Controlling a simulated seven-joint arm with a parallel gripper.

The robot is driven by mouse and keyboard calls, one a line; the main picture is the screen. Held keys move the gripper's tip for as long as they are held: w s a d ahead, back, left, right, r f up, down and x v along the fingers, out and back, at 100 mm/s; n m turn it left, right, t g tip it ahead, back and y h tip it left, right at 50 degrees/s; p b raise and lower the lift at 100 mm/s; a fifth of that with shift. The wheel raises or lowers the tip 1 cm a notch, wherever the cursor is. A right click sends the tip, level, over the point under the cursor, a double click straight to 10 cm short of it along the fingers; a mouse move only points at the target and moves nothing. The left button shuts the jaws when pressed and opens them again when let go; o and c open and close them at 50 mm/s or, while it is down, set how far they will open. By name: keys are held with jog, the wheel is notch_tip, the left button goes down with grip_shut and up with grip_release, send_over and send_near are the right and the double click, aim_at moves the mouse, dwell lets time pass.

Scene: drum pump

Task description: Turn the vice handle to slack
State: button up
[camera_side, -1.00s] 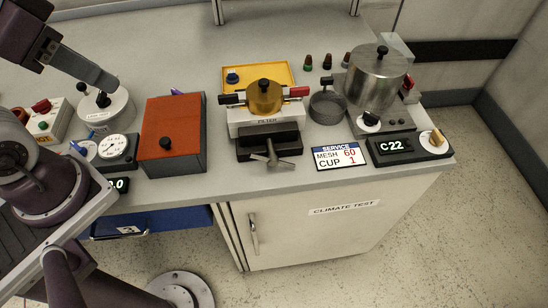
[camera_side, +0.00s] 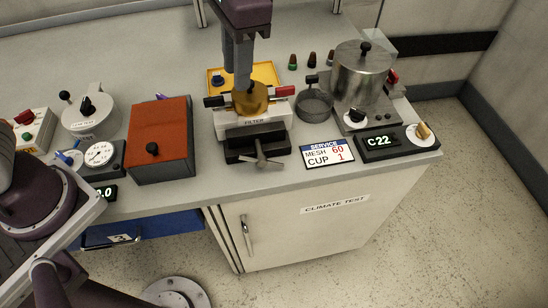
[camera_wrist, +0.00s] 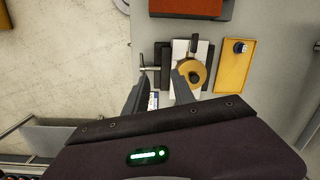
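The black vice (camera_side: 238,151) sits at the bench's front edge, under a white block labelled FILTER. Its grey metal handle (camera_side: 262,160) sticks out at the front, with a crossbar. In the wrist view the handle (camera_wrist: 147,68) lies at the left of the vice (camera_wrist: 163,60). My gripper (camera_side: 241,86) points down above the filter's brass cup (camera_side: 253,100); its fingertips partly overlap the cup in the side view. In the wrist view my gripper (camera_wrist: 160,76) has its fingers apart with nothing held between them. It is not touching the handle.
An orange-red box (camera_side: 160,126) stands left of the vice. A yellow tray (camera_side: 265,71) lies behind the filter. A mesh cup (camera_side: 315,105), a steel pot (camera_side: 362,75) and a service sign (camera_side: 327,153) are to the right. Space in front of the handle is open.

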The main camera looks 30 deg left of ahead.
aim_at(273, 163)
jog(key=w+d+f+m+g+y, duration=0.1)
jog(key=d+f+m+y, duration=0.1)
jog(key=d+f, duration=0.4)
jog(key=d+f+m+y, duration=0.1)
jog(key=d+f+m, duration=0.15)
jog(key=f, duration=0.55)
jog(key=shift+n+y, duration=0.3)
jog(key=shift+n, duration=0.05)
jog(key=x, duration=0.2)
jog(key=d+x, duration=0.1)
jog(key=x, duration=0.3)
jog(key=shift+f, duration=0.65)
jog(key=shift+a+f, duration=0.15)
jog(key=shift+f, duration=0.1)
jog(key=shift+c, duration=0.4)
grip_shut()
